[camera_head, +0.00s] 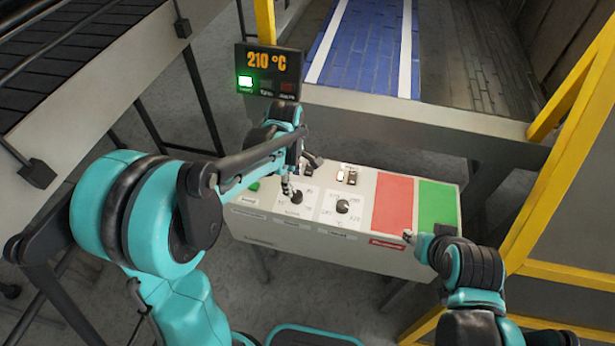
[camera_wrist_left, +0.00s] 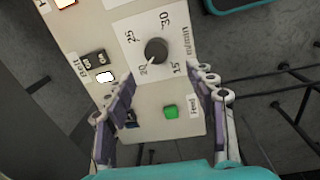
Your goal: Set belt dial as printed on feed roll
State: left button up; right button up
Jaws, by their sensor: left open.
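The belt dial (camera_wrist_left: 156,50) is a black knob on a white plate marked 15, 20, 25, 30 and m/min; its pale pointer mark is toward 20. In the head view the dial (camera_head: 296,197) is partly hidden by my left gripper (camera_head: 292,186). In the left wrist view my left gripper (camera_wrist_left: 160,80) is open, its fingers on either side of the panel below the knob, apart from it. My right gripper (camera_head: 410,238) is at the control box's front right edge; its jaw state is unclear. No feed roll print is readable.
A second dial (camera_head: 343,206) sits beside it on the control box (camera_head: 300,236), then a red pad (camera_head: 393,202) and green pad (camera_head: 437,203). A green Feed button (camera_wrist_left: 170,112) and Belt switch (camera_wrist_left: 94,60) flank the dial. A display (camera_head: 268,72) reads 210 °C. Yellow posts (camera_head: 575,85) stand right.

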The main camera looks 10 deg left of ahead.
aim_at(296, 194)
pick_arm(q)
jog(key=shift+w+d+f, duration=0.2)
jog(key=shift+w+f, duration=0.05)
jog(key=shift+w, duration=0.1)
jog(key=shift+d+f, duration=0.15)
jog(key=shift+f, duration=0.2)
notch_tip(296, 194, down, 7)
jog(key=shift+w+r+b, duration=0.1)
jog(key=shift+b, duration=0.9)
jog(key=c, duration=1.2)
